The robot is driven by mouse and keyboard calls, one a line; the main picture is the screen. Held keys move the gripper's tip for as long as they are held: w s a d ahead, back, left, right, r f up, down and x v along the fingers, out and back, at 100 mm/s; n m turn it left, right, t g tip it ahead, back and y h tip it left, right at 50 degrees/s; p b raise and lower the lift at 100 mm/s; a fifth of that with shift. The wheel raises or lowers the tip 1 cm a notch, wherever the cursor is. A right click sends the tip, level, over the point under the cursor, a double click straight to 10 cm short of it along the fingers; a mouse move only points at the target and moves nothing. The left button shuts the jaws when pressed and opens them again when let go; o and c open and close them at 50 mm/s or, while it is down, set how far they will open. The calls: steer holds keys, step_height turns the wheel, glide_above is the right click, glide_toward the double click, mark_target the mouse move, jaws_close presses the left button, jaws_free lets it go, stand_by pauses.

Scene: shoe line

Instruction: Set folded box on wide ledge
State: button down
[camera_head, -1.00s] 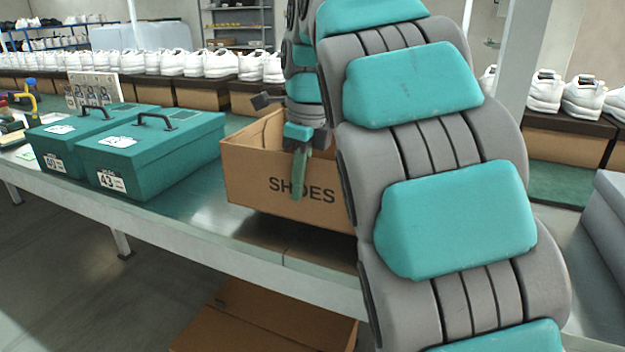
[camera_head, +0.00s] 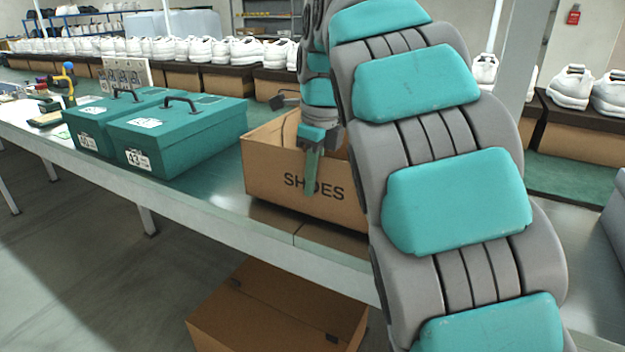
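The folded box (camera_head: 270,182) is an open brown carton marked SHOES, above or on the grey worktable's wide top (camera_head: 215,195). A dark shadow lies under it; whether its base touches the top is not clear. My gripper (camera_head: 311,165) points down at the carton's near wall. One green finger lies against the outer face, over the lettering. The other finger is hidden behind the wall, and the gripper appears clamped on it. My arm hides the carton's right end.
Two green lidded cases with handles (camera_head: 180,140) stand left of the carton. A closed brown carton (camera_head: 275,310) is beneath the table. White shoes (camera_head: 160,48) line brown boxes behind. Bare tabletop shows between cases and carton.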

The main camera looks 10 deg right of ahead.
steer(key=shift+f, duration=0.55)
steer(key=c, duration=1)
jaws_free()
steer(key=shift+o, duration=0.2)
